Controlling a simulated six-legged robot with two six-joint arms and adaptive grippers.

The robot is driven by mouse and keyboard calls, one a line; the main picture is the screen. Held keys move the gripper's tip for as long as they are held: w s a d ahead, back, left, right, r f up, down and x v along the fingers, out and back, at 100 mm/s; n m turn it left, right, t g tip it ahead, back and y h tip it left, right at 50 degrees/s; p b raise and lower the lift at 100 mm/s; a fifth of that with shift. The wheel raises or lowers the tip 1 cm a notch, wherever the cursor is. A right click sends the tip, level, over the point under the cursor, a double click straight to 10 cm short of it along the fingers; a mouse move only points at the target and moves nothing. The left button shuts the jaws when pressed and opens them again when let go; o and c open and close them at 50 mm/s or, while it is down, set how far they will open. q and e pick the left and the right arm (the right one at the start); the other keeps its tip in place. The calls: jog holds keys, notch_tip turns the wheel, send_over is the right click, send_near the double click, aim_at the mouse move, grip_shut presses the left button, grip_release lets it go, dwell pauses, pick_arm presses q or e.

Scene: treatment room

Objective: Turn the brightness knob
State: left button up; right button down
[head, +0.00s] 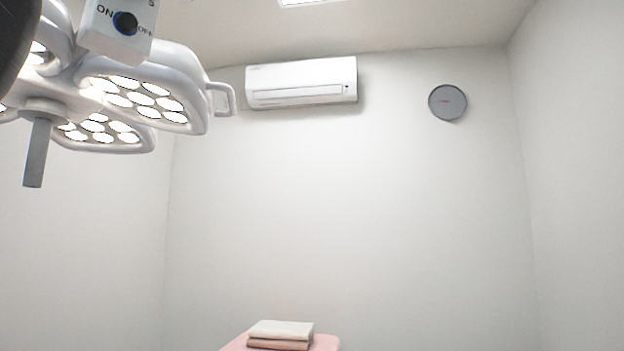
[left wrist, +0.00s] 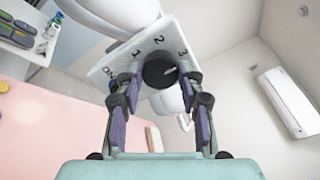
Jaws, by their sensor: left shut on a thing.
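The head view shows a dark knob with a blue edge (head: 125,23) on a white box (head: 98,37) marked ON and OFF, at the top left by the surgical lamp (head: 185,75). I cannot tell whether both views show the same knob. My right gripper is in neither view.
The lit lamp heads and a grey handle (head: 37,153) fill the upper left. A wall air conditioner (head: 302,84) and a round grey wall disc (head: 447,102) are beyond. Folded towels (head: 280,333) lie on a pink bed (head: 325,342) below. The middle of the room is clear.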

pick_arm(q)
jog(key=shift+m, duration=0.4)
jog(key=m, duration=1.1)
dwell(0.5)
jog(key=o, duration=1.2)
jog(key=shift+c, duration=0.2)
